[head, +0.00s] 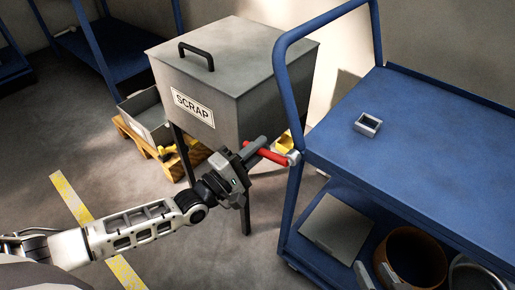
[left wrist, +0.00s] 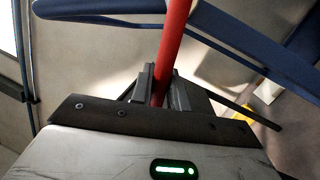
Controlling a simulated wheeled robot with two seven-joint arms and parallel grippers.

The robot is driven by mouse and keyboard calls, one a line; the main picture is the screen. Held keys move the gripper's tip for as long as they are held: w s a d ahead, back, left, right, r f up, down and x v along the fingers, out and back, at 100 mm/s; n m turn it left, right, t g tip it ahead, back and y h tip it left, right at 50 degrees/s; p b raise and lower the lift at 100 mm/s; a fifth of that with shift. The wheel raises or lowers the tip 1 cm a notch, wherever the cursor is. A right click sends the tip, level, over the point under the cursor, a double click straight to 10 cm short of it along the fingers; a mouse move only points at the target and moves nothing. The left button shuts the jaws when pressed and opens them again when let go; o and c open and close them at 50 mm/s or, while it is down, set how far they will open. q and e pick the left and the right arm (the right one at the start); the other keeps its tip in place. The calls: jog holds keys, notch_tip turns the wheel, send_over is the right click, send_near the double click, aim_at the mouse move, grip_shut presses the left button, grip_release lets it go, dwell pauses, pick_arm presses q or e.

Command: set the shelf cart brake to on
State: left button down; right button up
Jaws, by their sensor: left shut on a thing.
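The blue shelf cart (head: 440,130) stands at the right. Its red brake lever (head: 272,156) sticks out to the left from a grey pivot on the cart's near left post. My left gripper (head: 256,150) is shut on the red lever. In the left wrist view the red lever (left wrist: 174,45) runs up from between the two dark fingers (left wrist: 158,88). The fingers hide part of the lever, and I see no on or off marking. My right gripper is not in view.
A grey scrap bin (head: 225,75) on legs stands just behind my left gripper. A small grey frame-like object (head: 368,124) lies on the cart top.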

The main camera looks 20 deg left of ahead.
pick_arm(q)
jog(key=c, duration=1.4)
grip_release()
pick_arm(e)
jog(key=shift+r, duration=0.1)
pick_arm(q)
jog(key=shift+s, duration=0.1)
jog(key=v, duration=1.6)
pick_arm(e)
jog(key=shift+d+r, duration=0.1)
jog(key=shift+r, duration=0.05)
pick_arm(q)
jog(key=shift+d, duration=0.1)
